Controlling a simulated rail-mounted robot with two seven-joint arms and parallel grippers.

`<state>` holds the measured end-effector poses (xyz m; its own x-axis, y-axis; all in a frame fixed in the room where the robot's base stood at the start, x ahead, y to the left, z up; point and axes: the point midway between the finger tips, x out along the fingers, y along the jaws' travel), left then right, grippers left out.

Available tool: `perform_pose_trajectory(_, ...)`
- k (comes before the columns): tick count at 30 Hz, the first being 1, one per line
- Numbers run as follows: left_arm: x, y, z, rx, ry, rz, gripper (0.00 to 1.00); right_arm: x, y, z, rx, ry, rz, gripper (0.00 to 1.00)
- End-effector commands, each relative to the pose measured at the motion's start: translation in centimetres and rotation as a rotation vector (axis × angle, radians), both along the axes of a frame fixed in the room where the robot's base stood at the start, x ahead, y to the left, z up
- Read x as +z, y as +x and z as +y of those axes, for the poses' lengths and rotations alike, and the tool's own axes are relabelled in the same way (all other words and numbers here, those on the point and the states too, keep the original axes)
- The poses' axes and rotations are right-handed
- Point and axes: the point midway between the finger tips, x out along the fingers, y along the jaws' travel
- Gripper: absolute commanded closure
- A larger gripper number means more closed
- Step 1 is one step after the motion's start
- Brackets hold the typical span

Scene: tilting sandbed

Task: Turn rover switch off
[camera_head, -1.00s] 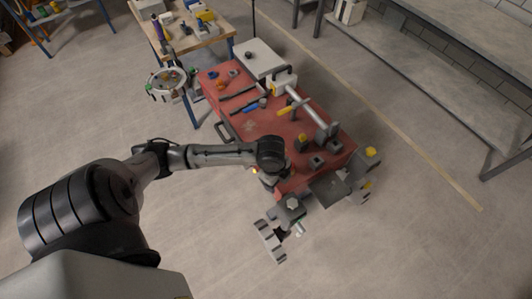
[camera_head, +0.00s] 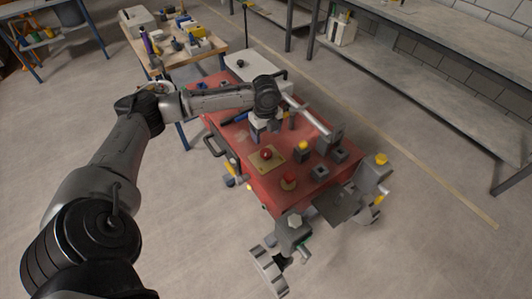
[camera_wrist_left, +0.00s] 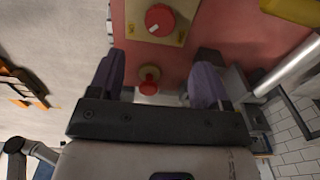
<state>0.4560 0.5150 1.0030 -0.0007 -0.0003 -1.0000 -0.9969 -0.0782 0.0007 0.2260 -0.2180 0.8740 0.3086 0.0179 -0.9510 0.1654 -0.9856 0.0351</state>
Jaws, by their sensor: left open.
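A red rotary knob (camera_head: 267,155) sits on a yellowish square plate (camera_head: 256,166) on the red tabletop. The wrist view shows the knob (camera_wrist_left: 160,20) at the top, with a white mark on its face pointing to the lower left. No label shows that names it as the rover switch. A second red knob or button (camera_head: 289,181) on a round base is nearer the table's front end; it also shows in the wrist view (camera_wrist_left: 149,75) between the fingers. My left gripper (camera_head: 265,135) is open and empty, above the table just behind the plate. My right gripper is out of view.
The red table (camera_head: 273,194) also carries grey blocks, one with a yellow top (camera_head: 303,148), and a long grey cylinder (camera_head: 307,117) along its right side. A grey clamp-like fixture (camera_head: 292,232) juts from the front end. Open floor lies to the left.

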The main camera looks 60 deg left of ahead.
Motion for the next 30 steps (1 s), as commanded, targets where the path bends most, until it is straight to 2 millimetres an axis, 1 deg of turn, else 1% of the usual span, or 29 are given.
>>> perform_pose_trajectory(1,-1.3,0.0,0.0,0.000,-0.001,0.003,0.29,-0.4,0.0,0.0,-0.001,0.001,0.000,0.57)
perform_pose_trajectory(6,-4.5,0.0,-0.1,0.001,0.000,0.002,0.29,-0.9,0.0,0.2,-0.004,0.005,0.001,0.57)
perform_pose_trajectory(12,-7.5,0.0,-0.1,0.001,0.000,0.001,0.29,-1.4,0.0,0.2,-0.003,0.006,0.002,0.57)
perform_pose_trajectory(15,-8.5,0.0,-0.1,0.000,0.000,0.000,0.29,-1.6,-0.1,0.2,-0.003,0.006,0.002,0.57)
perform_pose_trajectory(21,-9.7,0.0,0.0,0.000,0.001,-0.001,0.29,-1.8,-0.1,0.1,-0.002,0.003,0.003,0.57)
perform_pose_trajectory(30,-9.9,0.0,-0.1,0.000,0.001,0.000,0.29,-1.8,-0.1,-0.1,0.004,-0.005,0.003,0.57)
